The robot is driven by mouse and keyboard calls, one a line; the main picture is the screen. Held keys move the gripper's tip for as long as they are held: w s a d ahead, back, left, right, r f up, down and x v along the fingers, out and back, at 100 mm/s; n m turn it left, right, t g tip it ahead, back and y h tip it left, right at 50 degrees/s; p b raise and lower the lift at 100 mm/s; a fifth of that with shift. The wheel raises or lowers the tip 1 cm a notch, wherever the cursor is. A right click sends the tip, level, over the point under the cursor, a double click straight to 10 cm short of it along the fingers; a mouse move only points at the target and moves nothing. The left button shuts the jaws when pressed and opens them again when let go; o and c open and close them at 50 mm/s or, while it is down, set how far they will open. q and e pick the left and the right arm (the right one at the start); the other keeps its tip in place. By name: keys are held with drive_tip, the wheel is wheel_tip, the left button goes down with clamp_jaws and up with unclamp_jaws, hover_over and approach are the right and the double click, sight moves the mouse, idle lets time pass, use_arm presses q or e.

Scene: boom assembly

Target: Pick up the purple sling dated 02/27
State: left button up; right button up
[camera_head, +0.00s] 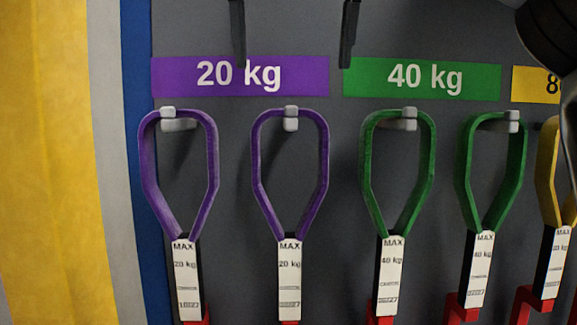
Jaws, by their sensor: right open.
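Two purple slings hang on pegs under the purple 20 kg sign (170,78). The left purple sling (214,165) and the right purple sling (323,165) each have a white MAX 20 kg tag below the loop. The date line on the left tag (187,278) seems to end in 27. The right tag's date (290,278) is too small to read surely. My right gripper (291,65) shows as two dark fingers coming down from the top edge. It is open and empty, above the right purple sling's peg. My left gripper is out of view.
Green slings (367,165) hang to the right under the green 40 kg sign (480,80). A yellow sling (548,170) hangs at the right edge. A dark rounded arm part fills the upper right corner. Red pieces show below the tags. The grey panel (245,220) is bare between slings.

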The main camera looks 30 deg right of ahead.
drive_tip(key=x, duration=1.1)
drive_tip(key=shift+w, duration=0.15)
drive_tip(key=shift+a, duration=0.1)
drive_tip(key=c, duration=1.7)
drive_tip(key=shift+r, duration=0.1)
